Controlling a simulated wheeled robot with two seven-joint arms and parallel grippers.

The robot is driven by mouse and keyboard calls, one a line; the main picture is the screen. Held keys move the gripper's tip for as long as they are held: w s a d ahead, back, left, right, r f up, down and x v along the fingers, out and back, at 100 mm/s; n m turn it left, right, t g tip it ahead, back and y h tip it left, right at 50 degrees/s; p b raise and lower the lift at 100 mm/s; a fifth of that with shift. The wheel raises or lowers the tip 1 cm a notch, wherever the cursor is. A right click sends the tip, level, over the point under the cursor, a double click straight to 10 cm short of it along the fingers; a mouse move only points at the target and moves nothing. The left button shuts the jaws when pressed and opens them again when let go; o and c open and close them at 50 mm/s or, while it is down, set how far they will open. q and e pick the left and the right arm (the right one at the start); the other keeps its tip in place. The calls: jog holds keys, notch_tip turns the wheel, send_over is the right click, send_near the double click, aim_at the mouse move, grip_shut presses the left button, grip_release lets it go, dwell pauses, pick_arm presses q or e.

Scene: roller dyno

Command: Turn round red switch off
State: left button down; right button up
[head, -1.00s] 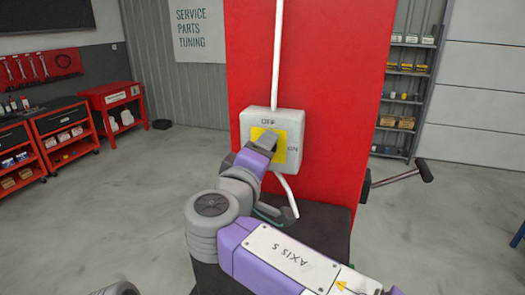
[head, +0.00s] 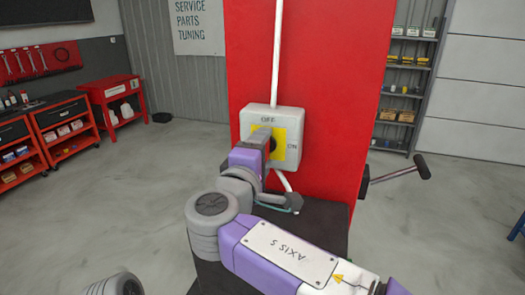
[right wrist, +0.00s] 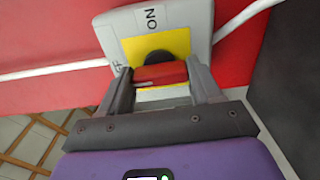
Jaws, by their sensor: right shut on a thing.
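The switch box (head: 288,115) is white with a yellow plate (head: 294,150), fixed to the red panel. OFF is marked at its top and ON at its right. In the right wrist view the red switch handle (right wrist: 160,75) lies between the two fingers, in front of a dark round hub (right wrist: 157,57) on the yellow plate. My right gripper (head: 268,138) is at the box and shut on the handle; it also shows in the right wrist view (right wrist: 163,82). In the head view the gripper hides the handle, and I cannot tell which mark it points to. My left gripper is out of view.
A white conduit (head: 277,55) runs up from the box, and a white cable leaves below it. A dark crank-like handle (head: 400,174) sticks out at the red panel's right. Red tool carts (head: 62,140) stand far left, shelves (head: 405,80) far right. Open floor lies between.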

jog(key=o, duration=1)
jog(key=shift+o, duration=0.2)
jog(key=b+v, duration=0.1)
jog(key=v, duration=0.6)
jog(key=shift+s+a, duration=0.15)
jog(key=shift+s, duration=0.15)
